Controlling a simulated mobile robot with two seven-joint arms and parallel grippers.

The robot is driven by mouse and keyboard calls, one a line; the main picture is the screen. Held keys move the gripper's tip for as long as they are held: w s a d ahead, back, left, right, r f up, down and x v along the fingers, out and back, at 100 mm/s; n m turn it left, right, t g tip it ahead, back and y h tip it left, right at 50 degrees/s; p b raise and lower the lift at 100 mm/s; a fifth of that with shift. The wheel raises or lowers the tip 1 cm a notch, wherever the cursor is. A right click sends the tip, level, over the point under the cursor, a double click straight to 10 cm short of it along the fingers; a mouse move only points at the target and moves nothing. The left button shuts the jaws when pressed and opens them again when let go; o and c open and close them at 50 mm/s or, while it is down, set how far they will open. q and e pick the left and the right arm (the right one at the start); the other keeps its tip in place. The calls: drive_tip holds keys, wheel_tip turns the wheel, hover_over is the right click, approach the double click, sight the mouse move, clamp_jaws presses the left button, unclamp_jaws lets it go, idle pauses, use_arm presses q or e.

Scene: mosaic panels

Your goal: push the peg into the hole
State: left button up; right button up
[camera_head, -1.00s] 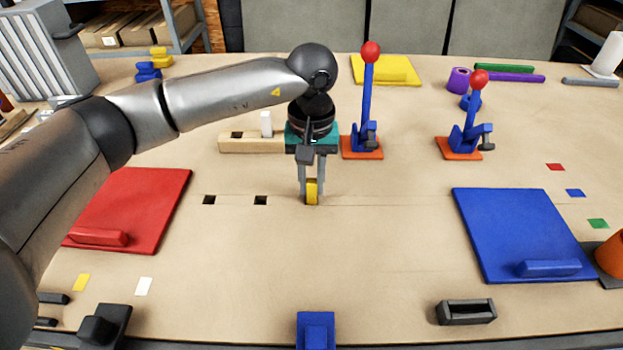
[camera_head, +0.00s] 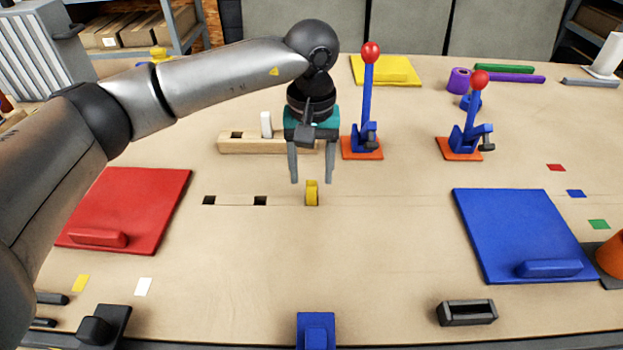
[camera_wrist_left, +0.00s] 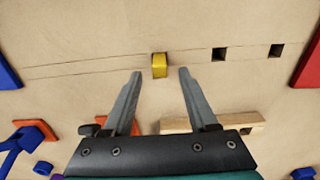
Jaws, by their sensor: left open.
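A yellow peg (camera_head: 312,193) stands upright in the table top, in line with two square dark holes, the left hole (camera_head: 209,200) and the right hole (camera_head: 260,201). How deep the peg sits I cannot tell. It also shows in the left wrist view (camera_wrist_left: 159,65), just beyond the fingertips. My left gripper (camera_head: 310,182) is open and empty, its fingers above and behind the peg, apart from it. A white peg (camera_head: 266,124) stands in a wooden block (camera_head: 232,145) behind, and the block has a dark square hole at its left. My right gripper is not in view.
Two blue toggle clamps with red knobs (camera_head: 370,52) (camera_head: 480,79) stand behind and to the right. A red panel (camera_head: 140,195) lies at left, a blue panel (camera_head: 515,225) at right, a yellow panel (camera_head: 385,68) behind. The table around the peg is clear.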

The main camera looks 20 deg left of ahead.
use_arm(q)
wheel_tip(320, 180, up, 12)
drive_tip(key=shift+p, duration=0.3)
